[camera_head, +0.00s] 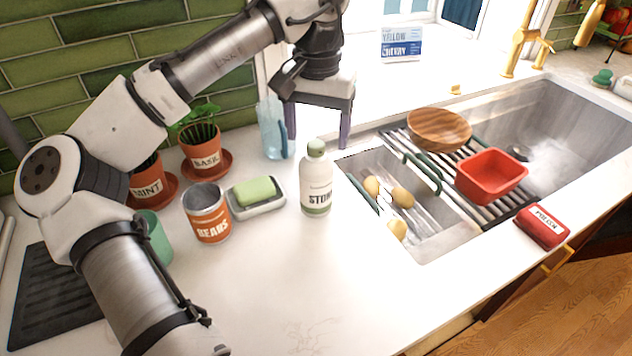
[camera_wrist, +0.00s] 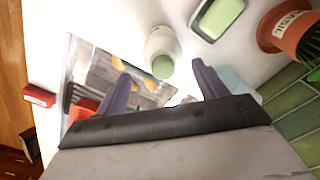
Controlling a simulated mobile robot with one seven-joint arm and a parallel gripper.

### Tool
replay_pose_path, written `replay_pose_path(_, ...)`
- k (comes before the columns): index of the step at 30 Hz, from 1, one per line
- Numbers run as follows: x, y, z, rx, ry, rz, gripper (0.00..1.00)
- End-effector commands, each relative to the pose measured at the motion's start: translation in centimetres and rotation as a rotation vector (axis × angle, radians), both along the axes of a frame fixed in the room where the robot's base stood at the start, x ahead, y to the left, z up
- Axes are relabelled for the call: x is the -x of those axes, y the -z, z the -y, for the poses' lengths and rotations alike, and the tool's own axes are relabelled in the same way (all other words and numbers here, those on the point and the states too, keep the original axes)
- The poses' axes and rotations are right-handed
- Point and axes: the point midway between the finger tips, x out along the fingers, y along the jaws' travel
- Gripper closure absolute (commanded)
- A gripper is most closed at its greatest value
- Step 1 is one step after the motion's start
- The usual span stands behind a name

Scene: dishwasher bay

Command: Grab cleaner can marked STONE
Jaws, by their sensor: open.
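The cleaner can (camera_head: 317,184) is a white bottle with a green cap, a green band at the base and dark lettering that starts "STON". It stands upright on the white counter, just left of the small sink basin. In the wrist view the can (camera_wrist: 159,42) shows from above, with its green cap towards me. My gripper (camera_head: 317,143) is open and empty, its purple-grey fingers pointing down behind and above the can in the head view. In the wrist view my gripper (camera_wrist: 164,85) has its fingers on either side of the cap in the picture, apart from it.
A soap dish (camera_head: 257,208) with green soap and an orange BEANS tin (camera_head: 206,213) stand left of the can. The basin (camera_head: 440,236) to the right holds several potatoes.

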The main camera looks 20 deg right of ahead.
Motion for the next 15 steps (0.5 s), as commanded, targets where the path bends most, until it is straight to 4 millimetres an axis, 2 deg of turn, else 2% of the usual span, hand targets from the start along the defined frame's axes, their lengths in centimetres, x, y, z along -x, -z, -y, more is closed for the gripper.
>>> replay_pose_path(7, -0.5, 3.5, -0.1, -0.002, -0.001, -0.001, 0.29)
replay_pose_path(15, -0.5, 4.3, 0.0, 0.0, -0.002, 0.0, 0.29)
